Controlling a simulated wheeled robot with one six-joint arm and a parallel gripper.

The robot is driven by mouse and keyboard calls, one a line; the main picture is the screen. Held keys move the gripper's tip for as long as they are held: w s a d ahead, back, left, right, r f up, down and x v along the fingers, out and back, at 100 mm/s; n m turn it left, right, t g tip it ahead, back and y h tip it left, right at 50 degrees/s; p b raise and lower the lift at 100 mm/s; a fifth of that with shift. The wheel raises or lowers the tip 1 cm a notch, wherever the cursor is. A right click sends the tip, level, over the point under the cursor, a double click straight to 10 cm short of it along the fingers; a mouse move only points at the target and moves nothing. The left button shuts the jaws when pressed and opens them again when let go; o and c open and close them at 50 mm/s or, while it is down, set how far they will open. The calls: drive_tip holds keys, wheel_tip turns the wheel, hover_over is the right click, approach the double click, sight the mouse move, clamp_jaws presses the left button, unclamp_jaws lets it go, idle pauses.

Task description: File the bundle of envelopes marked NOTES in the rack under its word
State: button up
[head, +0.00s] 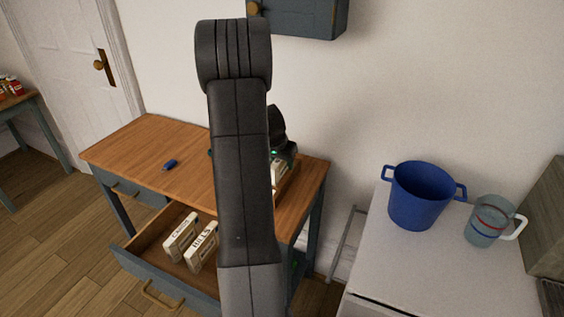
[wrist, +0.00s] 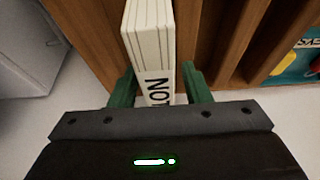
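The NOTES bundle of envelopes (wrist: 150,35) is a white, layered block with black lettering on its edge, of which "NO" and part of a further letter show in the wrist view. My gripper (wrist: 160,80) has its green fingers closed on both sides of it. The wooden rack (wrist: 205,40) has upright dividers, and the bundle lies between two of them; I cannot tell how deep it sits. In the head view my arm hides most of the rack (head: 287,187), and a piece of white bundle shows by it. The rack's word for this slot is hidden.
The desk (head: 140,150) has an open drawer (head: 152,247) holding two other bundles, CARDS (head: 181,237) and BILLS (head: 203,247). A small blue object (head: 169,165) lies on the desk. A blue pot (head: 421,195) and a jug (head: 488,222) stand on the white counter at right.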

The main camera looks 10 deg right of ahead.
drive_tip(key=shift+a+r, duration=0.1)
drive_tip(key=shift+r, duration=0.45)
drive_tip(key=v, duration=1.1)
drive_tip(key=shift+s+r, duration=0.1)
drive_tip(key=x, duration=1.3)
drive_tip(key=shift+s+a, duration=0.1)
drive_tip(key=shift+s, duration=0.05)
wheel_tip(320, 180, up, 2)
drive_tip(key=shift+r, duration=0.7)
